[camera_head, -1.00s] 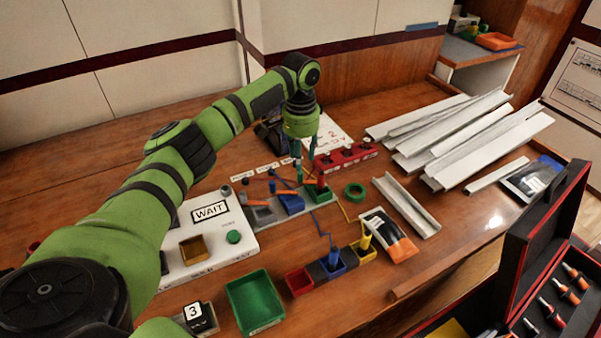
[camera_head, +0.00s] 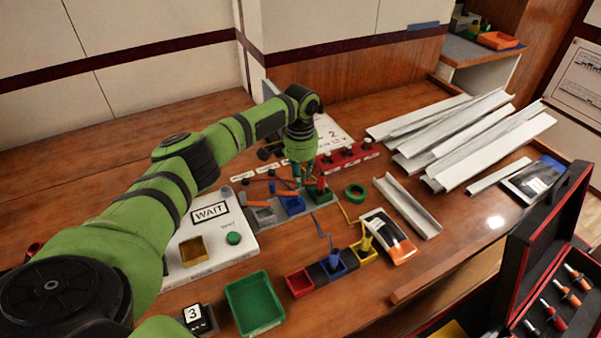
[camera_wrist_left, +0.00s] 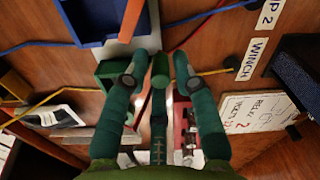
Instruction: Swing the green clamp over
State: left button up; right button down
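The green clamp (camera_head: 319,195) sits at the right end of a row with a blue clamp (camera_head: 291,205) and a grey clamp (camera_head: 262,217). My left gripper (camera_head: 307,182) points down right at the green clamp and partly hides it. In the left wrist view, the gripper's two fingers (camera_wrist_left: 158,72) are apart, on either side of an upright green cylindrical piece (camera_wrist_left: 160,70). Narrow gaps seem to remain beside it. The green clamp's block (camera_wrist_left: 113,72) shows just left of the fingers. My right gripper is not in view.
A green tape ring (camera_head: 355,192) lies to the right. The white WAIT panel (camera_head: 213,235) is to the left. Red, blue and yellow bins (camera_head: 300,282) and a green tray (camera_head: 254,303) stand in front.

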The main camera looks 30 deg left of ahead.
pick_arm(q)
grip_shut()
